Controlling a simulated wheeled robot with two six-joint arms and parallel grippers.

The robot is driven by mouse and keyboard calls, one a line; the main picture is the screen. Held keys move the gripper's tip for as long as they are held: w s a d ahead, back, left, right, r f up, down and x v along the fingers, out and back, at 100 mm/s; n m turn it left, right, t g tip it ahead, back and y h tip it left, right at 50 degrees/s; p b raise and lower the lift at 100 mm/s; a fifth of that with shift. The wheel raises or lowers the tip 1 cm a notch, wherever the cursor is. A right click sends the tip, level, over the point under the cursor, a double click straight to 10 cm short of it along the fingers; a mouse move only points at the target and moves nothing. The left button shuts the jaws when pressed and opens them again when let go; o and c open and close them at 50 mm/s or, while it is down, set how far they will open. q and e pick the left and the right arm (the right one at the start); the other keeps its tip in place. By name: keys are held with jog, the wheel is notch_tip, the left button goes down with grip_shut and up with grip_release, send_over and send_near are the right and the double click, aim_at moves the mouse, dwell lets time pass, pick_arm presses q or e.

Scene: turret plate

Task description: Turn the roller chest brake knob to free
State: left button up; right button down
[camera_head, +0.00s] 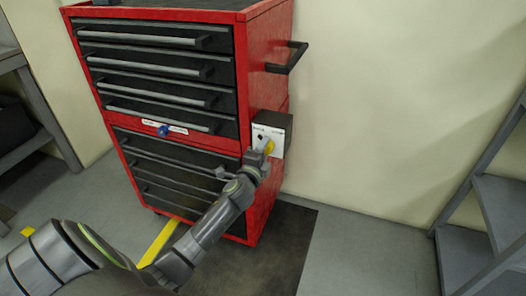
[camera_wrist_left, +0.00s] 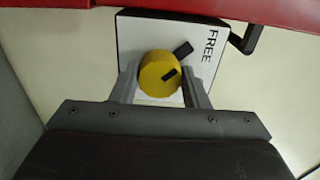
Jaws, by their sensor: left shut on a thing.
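The red and black roller chest (camera_head: 245,70) stands against the wall. A white plate (camera_head: 277,137) on a dark box on its right side carries the yellow brake knob (camera_head: 268,147). In the left wrist view the round yellow knob (camera_wrist_left: 160,78) lies between the two fingers of my left gripper (camera_wrist_left: 160,90), which is shut on it. A black mark shows on the knob's face, and a black bar shows beside its upper right edge. The word FREE (camera_wrist_left: 213,45) is printed on the plate to the right of that bar. Any other label is hidden or too small to read.
A black handle (camera_head: 290,58) sticks out from the chest's upper right side. A blue knob (camera_head: 163,130) sits on the front strip between drawers. Grey shelves (camera_head: 500,210) stand at the right, with free floor (camera_head: 350,240) between. A yellow stripe (camera_head: 158,243) marks the floor.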

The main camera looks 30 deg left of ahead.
pick_arm(q)
jog(key=shift+w+d+r, duration=0.1)
jog(key=shift+d+r, duration=0.05)
jog(key=shift+r, duration=0.2)
pick_arm(e)
jog(key=shift+s+r, duration=0.1)
pick_arm(q)
jog(key=o, duration=0.7)
jog(key=shift+o, duration=1)
jog(key=shift+d, duration=0.2)
jog(key=shift+o, duration=0.4)
jog(key=shift+w+d+f, duration=0.1)
jog(key=shift+d, duration=0.1)
jog(key=shift+d+f, duration=0.1)
jog(key=shift+f, duration=0.05)
jog(key=v, duration=1.7)
jog(key=shift+s+p, duration=0.2)
jog(key=shift+p, duration=0.25)
pick_arm(e)
jog(key=shift+d, duration=0.15)
